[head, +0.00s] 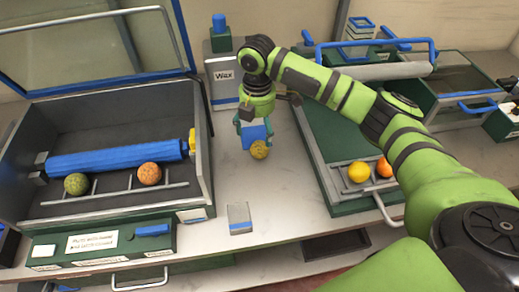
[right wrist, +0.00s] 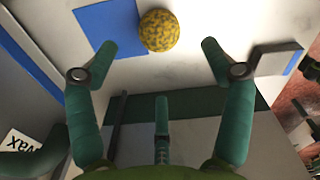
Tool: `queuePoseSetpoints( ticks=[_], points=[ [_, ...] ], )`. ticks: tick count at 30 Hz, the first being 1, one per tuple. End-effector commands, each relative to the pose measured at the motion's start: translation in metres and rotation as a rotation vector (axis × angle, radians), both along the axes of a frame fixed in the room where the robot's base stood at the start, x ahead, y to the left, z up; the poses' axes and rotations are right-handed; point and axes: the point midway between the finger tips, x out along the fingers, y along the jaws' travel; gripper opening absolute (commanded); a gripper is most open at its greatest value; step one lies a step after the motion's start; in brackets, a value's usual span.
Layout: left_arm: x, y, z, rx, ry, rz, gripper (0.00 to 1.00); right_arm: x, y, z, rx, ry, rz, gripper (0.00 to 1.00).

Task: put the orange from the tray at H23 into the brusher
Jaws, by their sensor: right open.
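A mottled yellow orange (head: 259,149) sits on the counter at the edge of a blue square (head: 255,131), below my right gripper (head: 254,126). In the right wrist view the orange (right wrist: 159,30) lies just beyond the spread fingers of my open, empty right gripper (right wrist: 158,49), partly over the blue square (right wrist: 100,25). I cannot read any H23 mark. The brusher (head: 205,160) stands at the left, lid up, with a blue roller (head: 115,158). A greenish fruit (head: 76,183) and an orange one (head: 149,174) rest on its rails. My left gripper is not in view.
A green tray (head: 345,207) at the right holds a yellow fruit (head: 359,172) and an orange fruit (head: 384,167). A wax box (head: 224,88) stands behind my gripper. A small grey and blue block (head: 239,217) lies in front. The counter between brusher and tray is mostly clear.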

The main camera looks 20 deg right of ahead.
Motion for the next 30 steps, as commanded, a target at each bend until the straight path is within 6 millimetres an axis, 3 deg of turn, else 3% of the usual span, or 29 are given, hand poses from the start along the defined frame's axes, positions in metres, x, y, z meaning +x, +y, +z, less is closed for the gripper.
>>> queuePoseSetpoints(
  ticks=[13, 22, 23, 27, 30],
  points=[
    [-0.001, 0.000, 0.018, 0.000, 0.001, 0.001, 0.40, -0.002, -0.005, -0.057, 0.000, 0.002, -0.003, 0.81],
    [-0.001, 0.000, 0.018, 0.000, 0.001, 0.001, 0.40, -0.002, -0.005, -0.064, 0.001, 0.000, -0.003, 0.81],
    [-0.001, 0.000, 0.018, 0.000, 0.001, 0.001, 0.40, -0.002, -0.005, -0.064, 0.001, 0.000, -0.003, 0.77],
    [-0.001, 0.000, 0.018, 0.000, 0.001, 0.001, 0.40, -0.002, -0.005, -0.064, 0.000, 0.000, -0.003, 0.21],
    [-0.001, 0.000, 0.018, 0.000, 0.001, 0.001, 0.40, -0.002, -0.005, -0.064, 0.000, 0.000, -0.003, 0.18]
  ],
)
